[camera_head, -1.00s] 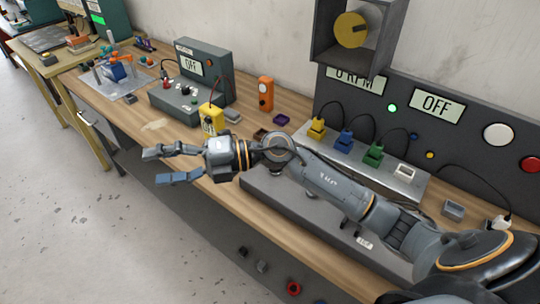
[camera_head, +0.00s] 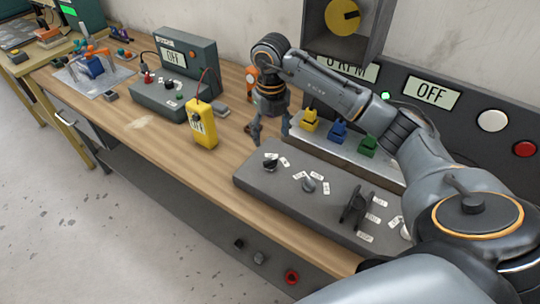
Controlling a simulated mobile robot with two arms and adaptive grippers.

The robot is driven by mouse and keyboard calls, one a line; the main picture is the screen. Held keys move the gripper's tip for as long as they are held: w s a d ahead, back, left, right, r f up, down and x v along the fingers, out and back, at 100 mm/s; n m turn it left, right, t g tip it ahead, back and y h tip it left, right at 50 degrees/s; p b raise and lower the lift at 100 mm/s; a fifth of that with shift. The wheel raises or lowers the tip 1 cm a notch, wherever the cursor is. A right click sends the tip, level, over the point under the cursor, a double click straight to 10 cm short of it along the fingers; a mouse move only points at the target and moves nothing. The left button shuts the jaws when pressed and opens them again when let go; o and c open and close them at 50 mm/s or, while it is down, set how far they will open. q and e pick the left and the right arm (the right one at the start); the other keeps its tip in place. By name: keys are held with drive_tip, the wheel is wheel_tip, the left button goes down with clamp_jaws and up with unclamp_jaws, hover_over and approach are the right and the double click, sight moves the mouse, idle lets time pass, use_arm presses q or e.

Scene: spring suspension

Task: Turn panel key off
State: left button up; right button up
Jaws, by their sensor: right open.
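The grey control panel (camera_head: 258,185) lies on the workbench with several controls and small white labels. A dark knob or key (camera_head: 271,163) stands at its left end, and a round grey knob (camera_head: 309,184) sits to its right. I cannot tell for sure which control is the key, and the labels are too small to read. My left gripper is out of view.
A black lever switch (camera_head: 353,207) stands up farther right on the panel. A yellow meter (camera_head: 201,125) stands left of it. Yellow, blue and green plugs (camera_head: 338,131) sit behind it. A display (camera_head: 431,92) on the back board reads OFF.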

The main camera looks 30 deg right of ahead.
sight(271, 160)
wheel_tip(271, 160, down, 10)
drive_tip(key=shift+f+p, duration=0.2)
drive_tip(key=shift+p, duration=1)
drive_tip(key=c, duration=1.1)
drive_tip(key=shift+f+n+b, duration=0.1)
drive_tip(key=shift+n+b, duration=0.6)
drive_tip(key=shift+b, duration=0.15)
drive_tip(key=shift+c, duration=0.2)
drive_tip(key=n+b, duration=0.4)
drive_tip(key=shift+w+f, duration=0.1)
drive_tip(key=n+b, duration=0.2)
drive_tip(key=shift+n, duration=0.4)
drive_tip(key=shift+r+n+b, duration=0.2)
drive_tip(key=shift+n+b, duration=1.35)
drive_tip(key=shift+n, duration=0.35)
